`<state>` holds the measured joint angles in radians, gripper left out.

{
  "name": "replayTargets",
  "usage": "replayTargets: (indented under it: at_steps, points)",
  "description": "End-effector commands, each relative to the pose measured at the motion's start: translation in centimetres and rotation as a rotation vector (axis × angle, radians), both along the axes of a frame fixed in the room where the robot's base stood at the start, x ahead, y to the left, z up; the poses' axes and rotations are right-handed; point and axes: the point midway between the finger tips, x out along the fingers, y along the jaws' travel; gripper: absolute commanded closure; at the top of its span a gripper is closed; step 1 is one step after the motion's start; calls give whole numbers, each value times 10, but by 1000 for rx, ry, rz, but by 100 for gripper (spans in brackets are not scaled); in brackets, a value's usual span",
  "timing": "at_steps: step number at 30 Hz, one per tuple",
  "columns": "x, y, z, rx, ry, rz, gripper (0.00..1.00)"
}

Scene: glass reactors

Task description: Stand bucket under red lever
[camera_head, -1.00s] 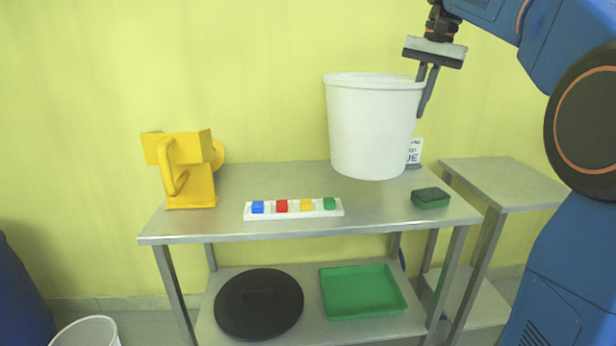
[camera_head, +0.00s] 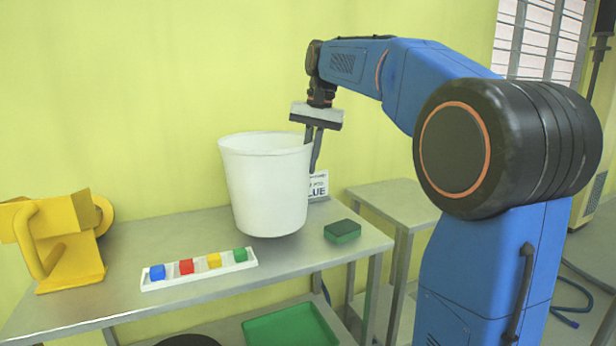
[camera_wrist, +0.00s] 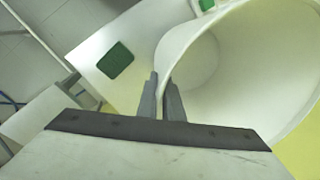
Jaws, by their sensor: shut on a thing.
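The white bucket (camera_head: 264,190) is upright over the steel table. My gripper (camera_head: 314,150) is shut on the right side of its rim. In the wrist view, the two fingers of my gripper (camera_wrist: 169,98) clasp the wall of the bucket (camera_wrist: 235,70), whose inside looks empty. I cannot tell for sure whether the bucket's base touches the table, but it seems slightly above it. No red lever shows in these frames.
The steel table (camera_head: 110,302) bears a yellow machine (camera_head: 62,245), a white tray (camera_head: 205,277) of coloured blocks, a green sponge (camera_head: 342,231) and a sign (camera_head: 318,186). A side table (camera_head: 395,200) stands right. A green tray (camera_head: 290,327) lies on the lower shelf.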

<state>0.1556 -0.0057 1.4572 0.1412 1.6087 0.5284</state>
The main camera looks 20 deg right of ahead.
Motion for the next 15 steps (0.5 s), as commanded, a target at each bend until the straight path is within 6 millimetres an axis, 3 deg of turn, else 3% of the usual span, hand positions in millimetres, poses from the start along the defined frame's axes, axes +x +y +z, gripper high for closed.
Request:
replayTargets:
  at_steps: [7, 15]
  points:
    - [-1, 0, -31, 1, 1, 0, 100]
    - [0, 0, -37, 0, -1, 0, 100]
